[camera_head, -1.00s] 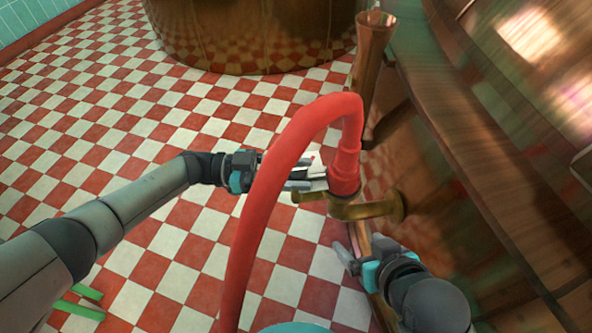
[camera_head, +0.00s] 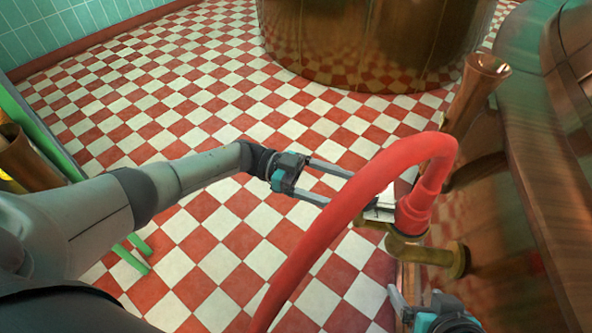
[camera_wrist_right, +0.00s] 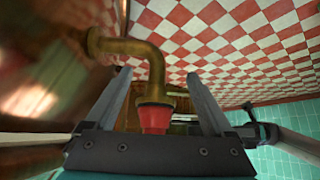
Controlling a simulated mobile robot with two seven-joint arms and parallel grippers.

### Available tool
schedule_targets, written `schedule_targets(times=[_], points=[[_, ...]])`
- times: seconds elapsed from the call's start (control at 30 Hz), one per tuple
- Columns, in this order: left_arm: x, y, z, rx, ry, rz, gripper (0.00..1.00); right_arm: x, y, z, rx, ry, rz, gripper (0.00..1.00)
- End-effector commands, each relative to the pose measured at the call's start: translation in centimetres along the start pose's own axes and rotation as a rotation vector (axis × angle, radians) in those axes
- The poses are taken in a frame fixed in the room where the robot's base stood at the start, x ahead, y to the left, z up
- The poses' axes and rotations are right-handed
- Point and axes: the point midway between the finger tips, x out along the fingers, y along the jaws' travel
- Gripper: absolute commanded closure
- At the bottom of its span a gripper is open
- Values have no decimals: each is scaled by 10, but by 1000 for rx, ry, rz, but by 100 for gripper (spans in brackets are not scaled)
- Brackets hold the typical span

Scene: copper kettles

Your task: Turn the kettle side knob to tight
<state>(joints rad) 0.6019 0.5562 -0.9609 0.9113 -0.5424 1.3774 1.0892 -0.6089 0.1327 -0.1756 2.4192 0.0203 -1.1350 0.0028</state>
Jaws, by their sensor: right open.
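The copper kettle (camera_head: 545,200) fills the right side of the head view. A brass elbow pipe (camera_head: 450,258) comes out of its side, with a red hose (camera_head: 345,210) on its upright end. The elbow (camera_wrist_right: 140,48) and red hose end (camera_wrist_right: 153,117) also show in the right wrist view. A small brass piece (camera_head: 371,223) sticks out left below the hose coupling; I cannot tell if it is the knob. My right gripper (camera_head: 418,299) is open at the bottom, below the elbow. My left gripper has its fingers apart, its tips hidden behind the hose near the coupling.
A second copper kettle (camera_head: 375,40) stands at the back. A copper funnel (camera_head: 475,95) rises behind the hose. The checkered floor (camera_head: 200,120) on the left is mostly clear, with a green frame (camera_head: 35,130) at the edge.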

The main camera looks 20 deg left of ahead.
Motion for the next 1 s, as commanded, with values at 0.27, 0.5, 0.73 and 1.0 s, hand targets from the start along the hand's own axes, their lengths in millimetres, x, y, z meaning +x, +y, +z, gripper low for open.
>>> schedule_targets(times=[0.27,0.5,0.73,1.0], points=[[-68,-1,2,1,-2,-4,19,10,-10,-7,-1,92,-26,13],[-88,-1,1,1,0,-1,19,15,-20,-15,2,183,-53,13],[-93,0,0,0,1,0,19,16,-22,-18,3,208,-59,13],[-92,0,0,0,0,0,19,16,-22,-18,4,207,-59,13]])
